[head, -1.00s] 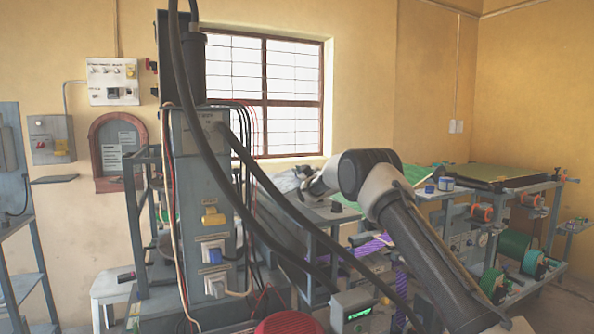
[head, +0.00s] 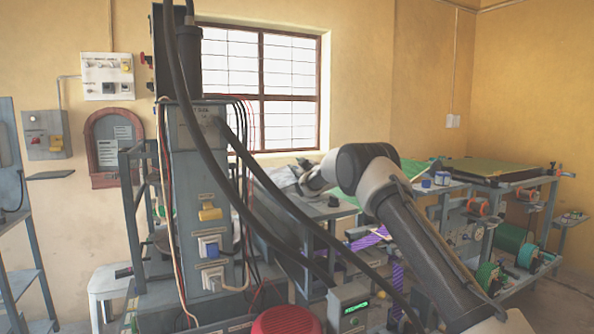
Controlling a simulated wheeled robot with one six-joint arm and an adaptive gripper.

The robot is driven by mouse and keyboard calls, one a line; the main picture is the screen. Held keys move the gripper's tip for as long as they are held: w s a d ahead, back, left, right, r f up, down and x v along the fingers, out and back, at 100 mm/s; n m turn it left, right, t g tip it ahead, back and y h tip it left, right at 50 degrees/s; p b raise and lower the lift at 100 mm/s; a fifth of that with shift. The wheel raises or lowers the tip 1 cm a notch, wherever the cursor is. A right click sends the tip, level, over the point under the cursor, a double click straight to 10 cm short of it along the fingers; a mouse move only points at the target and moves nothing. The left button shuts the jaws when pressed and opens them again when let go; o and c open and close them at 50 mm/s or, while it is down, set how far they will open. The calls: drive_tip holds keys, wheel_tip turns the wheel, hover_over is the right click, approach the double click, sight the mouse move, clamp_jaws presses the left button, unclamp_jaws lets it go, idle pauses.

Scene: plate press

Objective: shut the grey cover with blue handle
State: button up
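I cannot make out a grey cover with a blue handle for certain in the head view. A small blue and white object (head: 442,178) stands on the bench at the right, too small to identify. My arm rises from the lower right, bends at its elbow and reaches left over the bench. Its wrist end (head: 310,180) is small and partly behind the elbow. My gripper's fingers cannot be made out, nor whether they hold anything.
A grey machine column (head: 196,170) with thick black cables stands left of centre. A green-lit control box (head: 349,308) and a red round object (head: 287,321) are low in front. A bench frame with cable spools (head: 487,275) stands right. Open floor shows at far right.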

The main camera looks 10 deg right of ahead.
drive_tip(key=shift+a+f, duration=0.15)
drive_tip(key=v, duration=1.2)
drive_tip(key=c, duration=0.3)
drive_tip(key=shift+n+y, duration=0.4)
drive_tip(key=r, duration=0.4)
drive_tip(key=a+r, duration=0.1)
drive_tip(key=r, duration=0.2)
drive_tip(key=shift+w+r, duration=0.1)
clamp_jaws()
wheel_tip(320, 180, up, 4)
drive_tip(key=a+m+g, duration=0.1)
drive_tip(key=m, duration=0.1)
drive_tip(key=w+f+m, duration=0.1)
drive_tip(key=w, duration=0.2)
drive_tip(key=w+f+m+g+h, duration=0.1)
drive_tip(key=w+m, duration=0.1)
drive_tip(key=w, duration=0.1)
drive_tip(key=w+a+f+m, duration=0.1)
drive_tip(key=w+m, duration=0.1)
drive_tip(key=w, duration=0.2)
drive_tip(key=shift+a+f+g+h, duration=0.1)
drive_tip(key=shift+f+g+h, duration=0.2)
drive_tip(key=shift+h, duration=0.1)
drive_tip(key=shift+f, duration=1.95)
